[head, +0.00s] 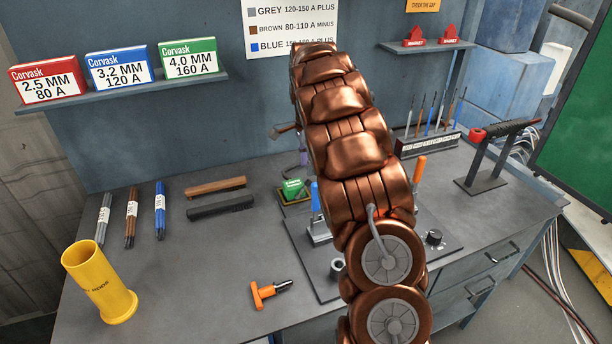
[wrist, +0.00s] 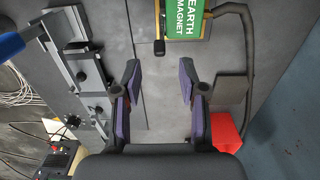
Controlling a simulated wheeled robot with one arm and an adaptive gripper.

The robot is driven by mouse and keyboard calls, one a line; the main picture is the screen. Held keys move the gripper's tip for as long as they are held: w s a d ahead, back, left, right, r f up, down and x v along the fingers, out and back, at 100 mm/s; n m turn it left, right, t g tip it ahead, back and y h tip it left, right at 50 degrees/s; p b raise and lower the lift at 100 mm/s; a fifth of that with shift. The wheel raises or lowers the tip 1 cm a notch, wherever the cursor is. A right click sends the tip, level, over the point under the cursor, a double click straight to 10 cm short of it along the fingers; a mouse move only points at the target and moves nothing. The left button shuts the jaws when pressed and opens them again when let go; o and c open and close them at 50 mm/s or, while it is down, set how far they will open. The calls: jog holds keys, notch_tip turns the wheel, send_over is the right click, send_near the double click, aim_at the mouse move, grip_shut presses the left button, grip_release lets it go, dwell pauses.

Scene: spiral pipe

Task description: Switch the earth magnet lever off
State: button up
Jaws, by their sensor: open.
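The earth magnet (wrist: 190,19) is a green block with a white label at the top of the wrist view. Its lever (wrist: 159,42) has a thin brass-coloured stem and a dark knob pointing down in the picture. My gripper (wrist: 159,80) is open and empty, with purple-padded fingers apart. The lever knob lies beyond the fingertips, roughly in line with the gap, and I see no contact. In the head view the green magnet (head: 293,188) sits on the bench left of my copper-coloured arm. There my arm hides most of my gripper, and the lever is not clear.
In the wrist view, a metal clamp stand (wrist: 85,70) is left of the fingers. A dark cable (wrist: 249,60) and a red object (wrist: 226,132) are on the right.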

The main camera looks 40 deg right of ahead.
aim_at(309, 180)
jog(key=shift+d+f+p, duration=0.1)
jog(key=shift+f+p, duration=0.65)
jog(key=shift+f, duration=2.1)
jog(key=shift+c, duration=0.4)
grip_shut()
